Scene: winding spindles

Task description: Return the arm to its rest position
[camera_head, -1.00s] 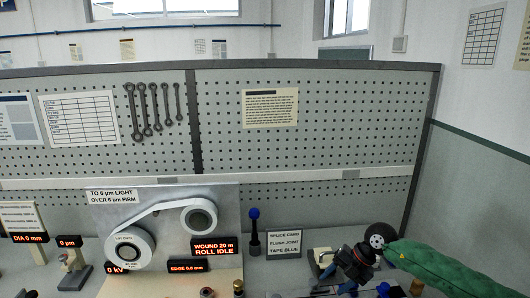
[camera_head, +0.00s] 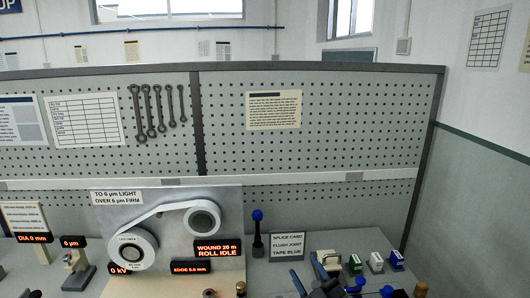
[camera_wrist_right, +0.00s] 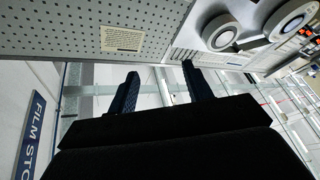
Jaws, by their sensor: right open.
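My right gripper (camera_head: 309,277) shows low in the head view, at the bottom edge right of centre. Its two dark fingers point up and stand apart, with nothing between them. In the right wrist view the open fingers (camera_wrist_right: 162,88) also frame only empty space, with the wall beyond. Most of my right arm is hidden below the head view's edge. My left gripper is not in view.
The winding machine (camera_head: 170,235) stands at centre left, with a blue-topped post (camera_head: 258,238) and a splice card sign (camera_head: 287,246) beside it. A pegboard (camera_head: 330,130) closes the back.

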